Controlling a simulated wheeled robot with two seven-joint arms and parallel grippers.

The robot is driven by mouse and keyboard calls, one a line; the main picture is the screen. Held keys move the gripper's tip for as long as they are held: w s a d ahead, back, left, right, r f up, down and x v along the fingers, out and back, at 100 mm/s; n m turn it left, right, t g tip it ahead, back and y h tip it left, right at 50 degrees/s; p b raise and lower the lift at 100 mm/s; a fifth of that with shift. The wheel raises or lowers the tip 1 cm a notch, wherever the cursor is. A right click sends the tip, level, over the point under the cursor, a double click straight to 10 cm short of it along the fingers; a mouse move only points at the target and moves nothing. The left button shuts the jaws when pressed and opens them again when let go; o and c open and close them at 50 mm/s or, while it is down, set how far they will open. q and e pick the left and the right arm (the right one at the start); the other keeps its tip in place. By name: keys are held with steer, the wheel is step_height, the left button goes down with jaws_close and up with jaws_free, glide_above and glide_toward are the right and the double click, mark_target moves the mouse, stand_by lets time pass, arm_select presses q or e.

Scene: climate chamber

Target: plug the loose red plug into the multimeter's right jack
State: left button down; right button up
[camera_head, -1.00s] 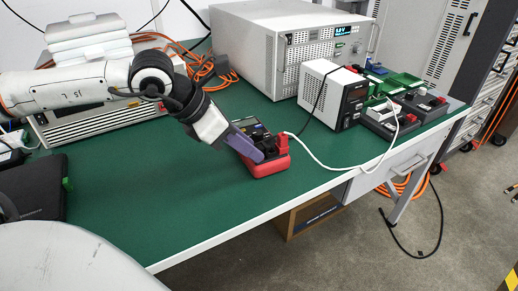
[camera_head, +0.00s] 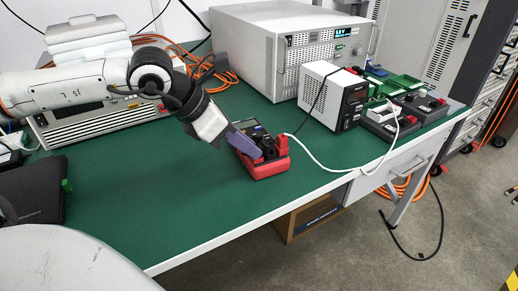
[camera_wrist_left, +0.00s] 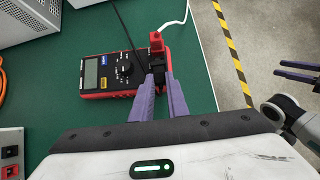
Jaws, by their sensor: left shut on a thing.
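The multimeter (camera_head: 262,168) is red and dark and lies near the table's front edge; in the wrist view its body (camera_wrist_left: 92,94) and dial show. A red plug (camera_head: 282,145) with a white cable stands at the multimeter's right end; it also shows in the wrist view (camera_wrist_left: 157,42). I cannot tell whether it is seated in a jack. My left gripper (camera_wrist_left: 160,76) is shut on a black plug (camera_wrist_left: 157,65) beside the red plug. The black plug's lower end is hidden. My right gripper (camera_wrist_left: 292,71) is open and empty at the right of the wrist view.
A small white power supply (camera_head: 328,95) and green and grey boxes (camera_head: 402,85) stand to the right. A large grey instrument (camera_head: 292,45) is behind. The white cable (camera_head: 335,165) crosses the table near its front edge. The green tabletop (camera_head: 150,200) left of the multimeter is clear.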

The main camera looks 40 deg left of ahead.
arm_select(q)
steer(key=shift+r+p, duration=1.35)
steer(key=shift+r, duration=0.9)
